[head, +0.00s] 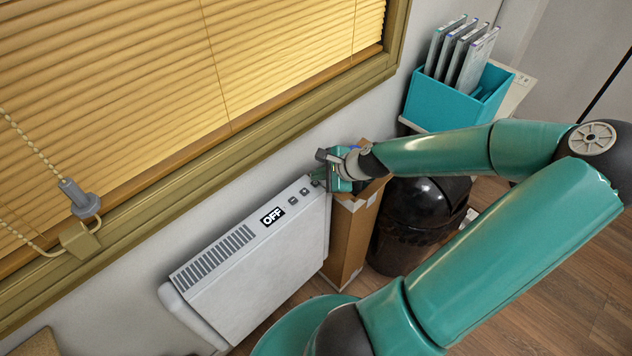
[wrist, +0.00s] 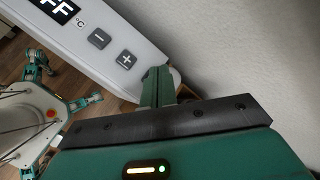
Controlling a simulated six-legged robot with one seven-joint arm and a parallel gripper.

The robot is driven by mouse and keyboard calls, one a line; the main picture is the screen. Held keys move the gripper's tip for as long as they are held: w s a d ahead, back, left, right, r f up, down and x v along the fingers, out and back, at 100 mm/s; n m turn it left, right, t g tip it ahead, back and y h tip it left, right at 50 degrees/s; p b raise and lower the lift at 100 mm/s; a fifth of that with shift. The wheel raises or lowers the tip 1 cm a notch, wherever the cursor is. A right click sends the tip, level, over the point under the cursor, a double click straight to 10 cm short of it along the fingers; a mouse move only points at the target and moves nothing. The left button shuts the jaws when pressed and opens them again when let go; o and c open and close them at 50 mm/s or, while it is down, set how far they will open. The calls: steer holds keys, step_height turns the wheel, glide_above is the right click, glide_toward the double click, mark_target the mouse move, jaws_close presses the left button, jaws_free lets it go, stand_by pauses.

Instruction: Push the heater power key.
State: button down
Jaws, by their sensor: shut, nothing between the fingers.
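The white heater (head: 255,275) stands against the wall below the window. Its display (head: 272,216) reads OFF. In the wrist view the display (wrist: 55,8) shows partly, with a minus key (wrist: 99,39) and a plus key (wrist: 126,59) beside it. My gripper (head: 318,176) is at the right end of the heater's top. In the wrist view its shut fingers (wrist: 158,75) are over that end, just past the plus key. I cannot tell whether they touch the panel. No power key is visible; the fingers hide part of the panel there.
A cardboard box (head: 348,240) stands close to the heater's right end, with a black bin (head: 415,225) beside it. A teal file holder (head: 440,103) with folders is behind. A window blind (head: 150,80) and its cord pull (head: 78,198) are at the left.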

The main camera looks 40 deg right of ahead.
mark_target(319, 185)
steer(key=shift+f, duration=0.15)
steer(key=shift+f, duration=0.3)
steer(key=shift+f, duration=0.1)
stand_by(0.4)
steer(key=shift+r, duration=0.6)
step_height(319, 185, up, 6)
stand_by(0.7)
